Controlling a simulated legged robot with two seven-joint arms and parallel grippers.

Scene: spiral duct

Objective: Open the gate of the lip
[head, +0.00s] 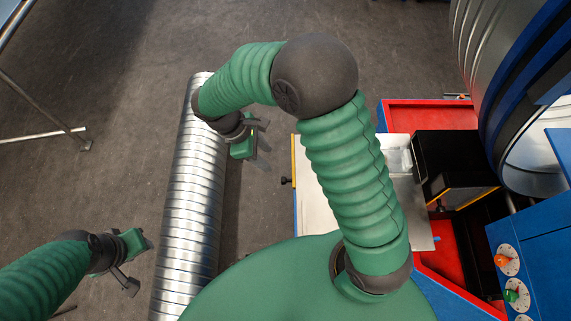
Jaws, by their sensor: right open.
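My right gripper (257,150) is open and empty, pointing down above the floor between the spiral duct and the machine. My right arm bends over the middle of the view and hides part of the machine. A pale metal plate (312,188) with a yellow left edge and a black knob (287,181) lies right of and below this gripper, apart from it. I cannot tell which part is the gate of the lip. My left gripper (141,264) is at the lower left, its fingers apart and empty, left of the duct.
A long silver spiral duct (190,190) runs down the left-centre. At the right are a red tray (420,115), a black box (450,150), a large ribbed metal duct (490,50) and a blue panel with dials (540,255). A metal rail (35,103) stands at the left.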

